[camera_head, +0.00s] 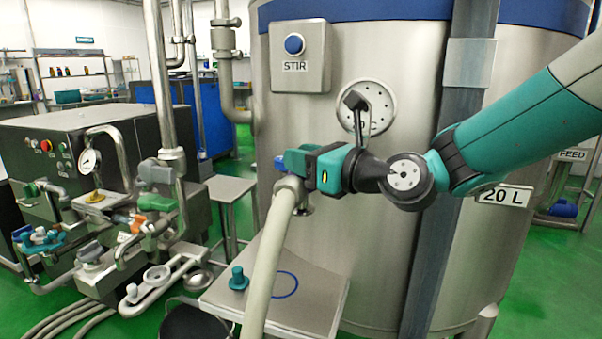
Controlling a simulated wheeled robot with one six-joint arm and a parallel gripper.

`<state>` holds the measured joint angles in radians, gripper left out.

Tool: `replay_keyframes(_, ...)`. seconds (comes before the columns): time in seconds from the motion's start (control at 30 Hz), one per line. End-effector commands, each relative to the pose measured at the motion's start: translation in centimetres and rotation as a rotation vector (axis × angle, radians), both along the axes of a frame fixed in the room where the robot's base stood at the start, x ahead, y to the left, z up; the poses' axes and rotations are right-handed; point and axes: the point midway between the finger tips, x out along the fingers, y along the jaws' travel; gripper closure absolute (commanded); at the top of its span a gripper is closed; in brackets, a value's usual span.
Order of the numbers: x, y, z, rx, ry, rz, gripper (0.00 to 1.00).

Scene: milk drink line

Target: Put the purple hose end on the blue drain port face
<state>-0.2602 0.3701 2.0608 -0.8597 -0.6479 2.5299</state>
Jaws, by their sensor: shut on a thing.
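A thick cream hose (268,262) rises from the bottom of the picture to my gripper (292,162) in front of the steel tank. My gripper is shut at the top of this hose, and its teal fingers hide most of the hose end. A small blue-violet piece (279,163) shows just left of the fingertips; I cannot tell whether it belongs to the hose end or to a fitting behind. A metal fitting (306,208) shows behind the hose top, below the fingers. A blue drain port face cannot be made out, and contact there cannot be judged.
A steel table (325,292) with a blue ring mark and a teal knob (238,279) stands below. The STIR box (313,60) and a round gauge plate (382,104) are on the tank (400,250). Pipes and coloured valves (157,203) crowd the left.

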Motion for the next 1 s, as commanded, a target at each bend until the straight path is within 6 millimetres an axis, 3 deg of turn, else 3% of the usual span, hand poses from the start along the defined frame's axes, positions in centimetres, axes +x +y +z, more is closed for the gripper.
replay_keyframes(0.03,0.0,0.0,2.1,0.002,-0.003,0.0,1.0)
replay_keyframes(0.2,0.0,0.0,5.6,0.002,-0.002,0.0,1.0)
replay_keyframes(0.47,0.0,0.0,9.2,0.002,-0.001,0.0,1.0)
replay_keyframes(0.8,0.0,0.0,9.0,0.002,-0.001,0.0,1.0)
replay_keyframes(0.87,0.0,-0.2,8.4,0.002,0.001,0.001,1.0)
replay_keyframes(1.0,-0.3,-0.8,5.3,0.002,0.003,0.005,1.0)
